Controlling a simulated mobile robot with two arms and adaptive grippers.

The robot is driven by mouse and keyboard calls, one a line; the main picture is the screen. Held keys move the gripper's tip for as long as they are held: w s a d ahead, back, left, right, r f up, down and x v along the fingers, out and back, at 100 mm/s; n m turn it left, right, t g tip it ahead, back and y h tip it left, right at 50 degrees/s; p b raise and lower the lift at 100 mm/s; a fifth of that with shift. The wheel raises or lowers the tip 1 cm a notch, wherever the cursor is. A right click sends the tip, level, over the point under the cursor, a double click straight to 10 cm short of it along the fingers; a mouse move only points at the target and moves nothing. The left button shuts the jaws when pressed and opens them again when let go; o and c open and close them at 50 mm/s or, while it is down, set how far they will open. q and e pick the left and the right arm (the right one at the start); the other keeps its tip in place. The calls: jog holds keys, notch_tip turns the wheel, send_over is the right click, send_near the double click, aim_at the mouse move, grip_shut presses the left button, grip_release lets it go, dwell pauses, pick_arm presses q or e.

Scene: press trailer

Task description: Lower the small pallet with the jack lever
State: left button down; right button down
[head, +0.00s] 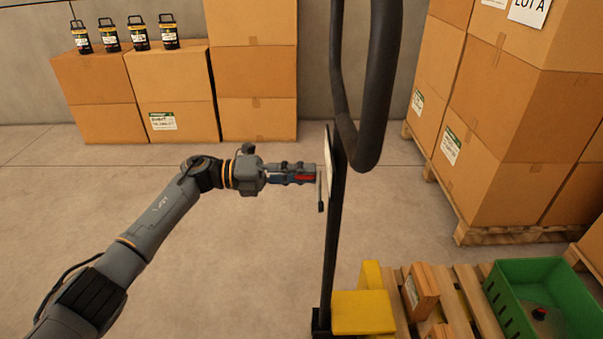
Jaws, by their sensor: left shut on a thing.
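The pallet jack's black post (331,235) and looped handle (378,80) stand upright right of centre. Its yellow body (363,312) is at the bottom. The small wooden pallet (466,290) is beside the yellow body at lower right; its height above the floor cannot be told. The thin dark jack lever (320,192) is at the left side of the post, its lower end pointing down. My left gripper (312,174) reaches in from the left and is shut at the lever, with a red part showing between its fingers. My right gripper is not in view.
A small carton (420,290) and a green crate (543,275) are on the small pallet. Stacked cartons (520,125) on another pallet (505,235) stand at right. More cartons (170,95) with several black lanterns line the back wall. The floor at left is clear.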

pick_arm(q)
jog(key=c, duration=1.1)
grip_release()
jog(key=shift+w, duration=0.1)
jog(key=a, duration=1.2)
jog(key=shift+f, duration=0.1)
